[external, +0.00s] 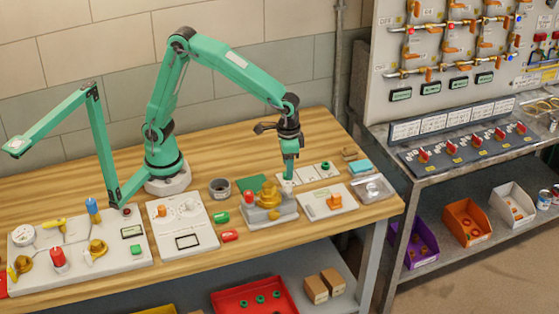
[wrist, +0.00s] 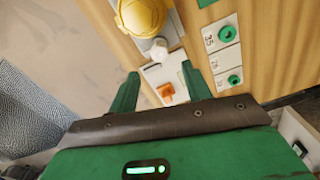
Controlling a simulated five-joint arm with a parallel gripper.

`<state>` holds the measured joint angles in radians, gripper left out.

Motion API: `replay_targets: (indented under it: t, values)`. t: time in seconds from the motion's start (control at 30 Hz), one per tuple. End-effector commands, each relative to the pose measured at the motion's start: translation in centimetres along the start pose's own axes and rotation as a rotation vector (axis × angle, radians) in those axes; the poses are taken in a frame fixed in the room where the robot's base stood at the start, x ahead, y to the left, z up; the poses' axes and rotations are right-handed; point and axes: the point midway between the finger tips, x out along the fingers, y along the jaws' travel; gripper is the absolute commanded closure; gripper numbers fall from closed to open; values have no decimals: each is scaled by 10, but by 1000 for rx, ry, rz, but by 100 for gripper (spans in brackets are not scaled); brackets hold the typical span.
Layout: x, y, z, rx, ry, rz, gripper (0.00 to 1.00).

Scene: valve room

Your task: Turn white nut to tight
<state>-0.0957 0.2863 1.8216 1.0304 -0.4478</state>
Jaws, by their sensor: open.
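The white nut (wrist: 160,50) shows in the wrist view as a small pale rounded piece beside the yellow domed valve (wrist: 142,14). In the external view the brass-yellow valve (external: 269,193) stands on a grey block (external: 270,213) on the bench; I cannot make out the nut clearly there. My gripper (wrist: 159,72) is open and empty, with one green finger on each side in the wrist view. The nut lies beyond the fingertips, roughly in line with the gap, and apart from them. In the external view my gripper (external: 289,177) points down just behind and right of the valve.
A white panel with an orange handle (external: 334,202) lies right of the valve. Number cards with green rings (wrist: 222,50) lie behind it. A red-topped piece (external: 249,197) stands on the block's left. A dark cup (external: 220,187) and loose green and red pieces (external: 230,236) are left.

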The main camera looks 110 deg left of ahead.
Motion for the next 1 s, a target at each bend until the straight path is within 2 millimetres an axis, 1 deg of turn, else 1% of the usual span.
replay_targets:
  t: [0.17, 0.6, 0.8, 1.0]
  values:
    - [13, 0, 1, 1, -2, -1, 51]
    - [64, 0, 1, 1, -3, -1, 51]
    - [74, 0, 1, 1, -2, -1, 51]
    - [76, 0, 1, 1, -1, 0, 51]
